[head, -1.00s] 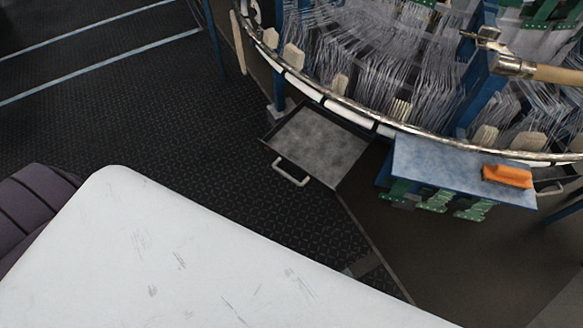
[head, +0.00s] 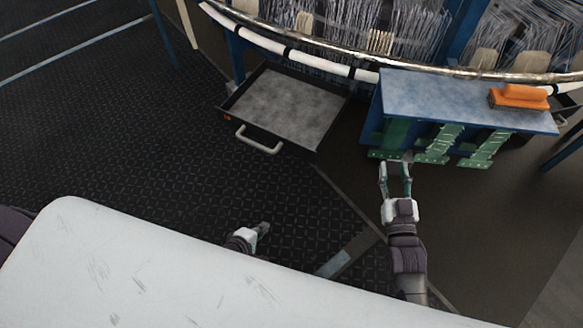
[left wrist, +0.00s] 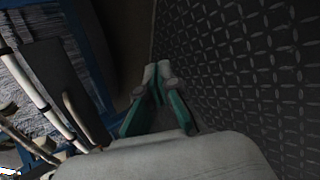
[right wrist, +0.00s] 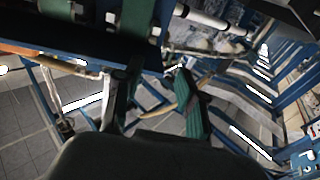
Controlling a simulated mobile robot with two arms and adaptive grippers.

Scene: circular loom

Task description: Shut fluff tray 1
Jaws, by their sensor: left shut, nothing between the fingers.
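A shallow dark tray with a grey mottled floor (head: 285,108) stands pulled out under the round loom. A pale bar handle (head: 257,141) is on its front, and a small red mark beside it is too small to read. In the left wrist view, a grey panel with a pale handle (left wrist: 74,118) at the left appears to be this tray. My left gripper (head: 264,228) is shut and empty, below and apart from the handle, above the table's far edge. My right gripper (head: 396,168) is open and empty, near the blue bench's green supports.
A blue-topped bench (head: 440,95) with green brackets stands right of the tray, with an orange brush-like block (head: 520,97) on it. Another handle shows behind it at the right. A white table (head: 120,270) fills the front left. Dark patterned floor lies open before the tray.

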